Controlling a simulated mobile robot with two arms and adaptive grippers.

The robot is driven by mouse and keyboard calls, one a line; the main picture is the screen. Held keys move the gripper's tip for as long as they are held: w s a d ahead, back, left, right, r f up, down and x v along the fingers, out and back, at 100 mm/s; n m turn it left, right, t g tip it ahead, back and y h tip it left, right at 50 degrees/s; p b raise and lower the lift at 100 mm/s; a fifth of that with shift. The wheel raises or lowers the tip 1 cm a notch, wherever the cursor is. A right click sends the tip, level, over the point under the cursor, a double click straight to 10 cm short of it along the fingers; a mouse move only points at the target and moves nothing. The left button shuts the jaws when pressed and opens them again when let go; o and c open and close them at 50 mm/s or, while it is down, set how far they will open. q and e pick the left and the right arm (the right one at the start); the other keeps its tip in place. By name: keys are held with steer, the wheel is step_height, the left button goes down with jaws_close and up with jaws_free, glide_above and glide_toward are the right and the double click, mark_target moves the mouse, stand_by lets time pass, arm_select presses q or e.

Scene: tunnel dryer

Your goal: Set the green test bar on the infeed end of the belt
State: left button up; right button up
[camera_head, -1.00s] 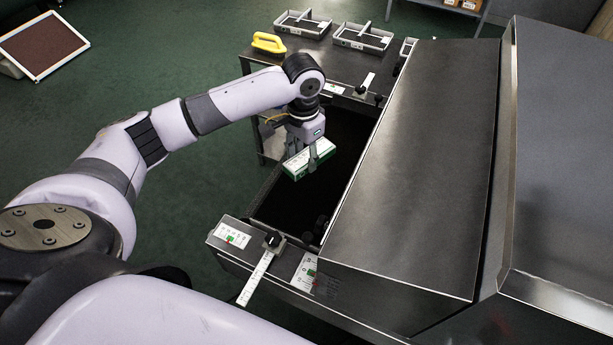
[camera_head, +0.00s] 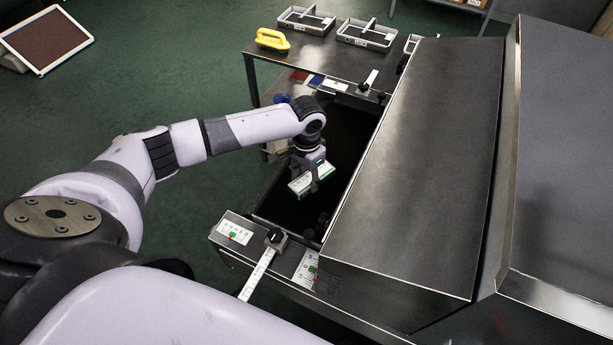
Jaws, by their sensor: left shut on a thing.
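The green test bar (camera_head: 302,187) is a small box with a white top and green side. My left gripper (camera_head: 310,178) is shut on it, pointing down over the dark belt (camera_head: 349,142) at the open end of the steel dryer. The bar lies at a slant. Whether its underside touches the belt or hangs just above it cannot be told. The fingers hide part of the bar. My right gripper is not in view.
The dryer's steel hood (camera_head: 415,165) rises right of the belt. A guide with a white scale (camera_head: 259,273) sits at the near edge.

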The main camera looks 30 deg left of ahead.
mark_target(307, 180)
arm_select(q)
steer(key=o, duration=1.2)
steer(key=shift+f, duration=0.1)
step_height(307, 180, up, 12)
steer(key=shift+r+b, duration=0.2)
steer(key=shift+b, duration=0.45)
